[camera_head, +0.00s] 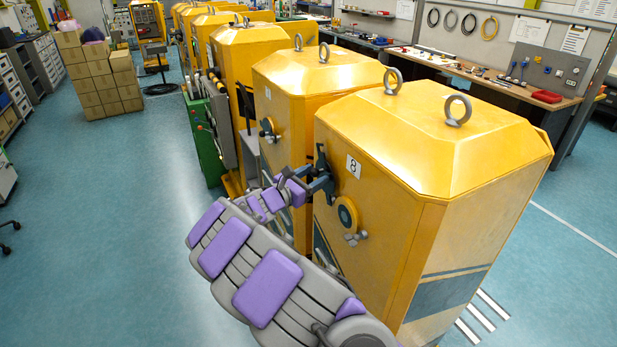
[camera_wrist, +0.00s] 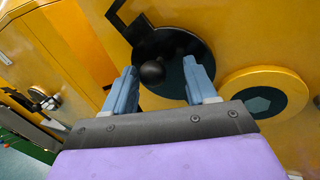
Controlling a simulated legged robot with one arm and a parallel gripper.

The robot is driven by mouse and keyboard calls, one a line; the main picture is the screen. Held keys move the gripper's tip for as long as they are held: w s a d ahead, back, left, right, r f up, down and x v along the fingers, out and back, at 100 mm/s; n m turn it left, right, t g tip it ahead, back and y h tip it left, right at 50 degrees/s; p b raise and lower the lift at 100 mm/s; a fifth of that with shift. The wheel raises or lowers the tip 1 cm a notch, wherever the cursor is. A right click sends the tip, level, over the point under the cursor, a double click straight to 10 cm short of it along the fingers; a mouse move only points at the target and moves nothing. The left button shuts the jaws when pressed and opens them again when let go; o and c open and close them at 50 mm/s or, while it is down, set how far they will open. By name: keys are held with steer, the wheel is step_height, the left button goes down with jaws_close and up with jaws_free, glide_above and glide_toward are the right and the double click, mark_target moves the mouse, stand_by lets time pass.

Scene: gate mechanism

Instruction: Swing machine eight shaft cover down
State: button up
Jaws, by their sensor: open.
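Machine eight (camera_head: 375,225) is the nearest yellow cabinet, with a white "8" label (camera_head: 353,166). A dark round plate, which looks like the shaft cover (camera_wrist: 176,42), is on its face, with a black ball knob (camera_wrist: 152,72); it also shows edge-on in the head view (camera_head: 322,160). Beside it is a yellow disc with a dark hexagonal centre (camera_wrist: 262,103), seen low right of the plate in the head view (camera_head: 347,214). My gripper (camera_wrist: 162,68) is open, its blue fingers either side of the knob. I cannot tell whether they touch it. It also shows in the head view (camera_head: 322,182).
A similar yellow cabinet (camera_head: 300,85) stands close behind, with more in a row beyond. A green unit (camera_head: 203,130) is further back. A three-lobed handle (camera_head: 356,238) sits below the disc. The floor (camera_head: 120,230) at left is clear.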

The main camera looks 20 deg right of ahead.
steer(key=shift+d+r, duration=0.1)
steer(key=shift+d, duration=0.3)
steer(key=a, duration=0.2)
steer(key=shift+w+a+r, duration=0.1)
steer(key=shift+w+a, duration=0.15)
steer(key=shift+a, duration=0.1)
steer(key=shift+d, duration=0.1)
steer(key=shift+c, duration=0.7)
steer(key=shift+d, duration=0.8)
steer(key=c, duration=0.5)
steer(key=shift+c, duration=1.2)
steer(key=shift+a, duration=0.25)
jaws_close()
